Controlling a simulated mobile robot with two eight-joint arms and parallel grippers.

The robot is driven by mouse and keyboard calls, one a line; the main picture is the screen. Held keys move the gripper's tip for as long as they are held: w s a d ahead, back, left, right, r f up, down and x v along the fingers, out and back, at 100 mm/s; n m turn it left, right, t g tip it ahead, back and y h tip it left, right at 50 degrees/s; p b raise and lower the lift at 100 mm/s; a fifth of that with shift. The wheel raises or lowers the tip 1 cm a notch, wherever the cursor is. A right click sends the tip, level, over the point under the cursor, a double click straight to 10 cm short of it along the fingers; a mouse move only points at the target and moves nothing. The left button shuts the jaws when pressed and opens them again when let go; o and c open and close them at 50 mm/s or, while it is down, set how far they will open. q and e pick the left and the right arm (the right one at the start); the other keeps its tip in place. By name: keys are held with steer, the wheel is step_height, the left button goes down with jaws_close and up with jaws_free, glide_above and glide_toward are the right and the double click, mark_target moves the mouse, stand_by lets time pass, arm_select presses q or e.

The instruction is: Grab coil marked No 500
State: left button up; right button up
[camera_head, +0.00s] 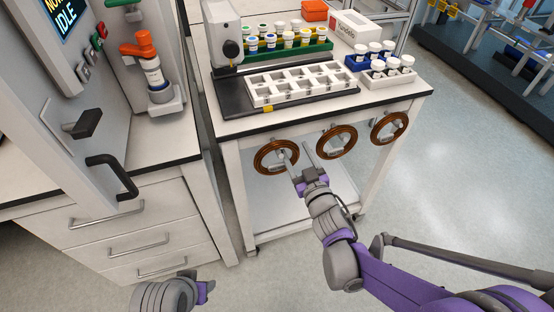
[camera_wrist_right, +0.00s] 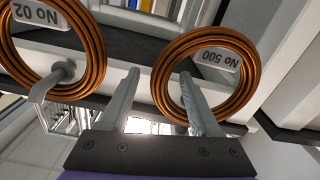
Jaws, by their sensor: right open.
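The coil marked No 500 (camera_wrist_right: 238,100) is a ring of copper-brown windings with a white label, on the right in the right wrist view, which looks upside down. In the head view it appears to be the leftmost coil (camera_head: 262,160) hanging on the table front; its label is unreadable there. My right gripper (camera_head: 297,150) is open and empty in front of the table. One finger overlaps the coil's ring and the other is beside it; contact cannot be judged. The fingers also show in the wrist view (camera_wrist_right: 158,95). Part of my left arm shows at lower left, its fingers unclear.
Coil No 02 (camera_wrist_right: 92,38) hangs on a peg beside No 500; it appears to be the middle coil (camera_head: 336,142). A third coil (camera_head: 376,128) hangs at right. A white rack (camera_head: 300,93) and vials stand on the tabletop. A drawer cabinet (camera_head: 110,240) stands left.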

steer(key=shift+w+a, duration=0.15)
steer(key=shift+w, duration=0.3)
steer(key=shift+c, duration=0.3)
jaws_close()
steer(key=shift+r, duration=0.15)
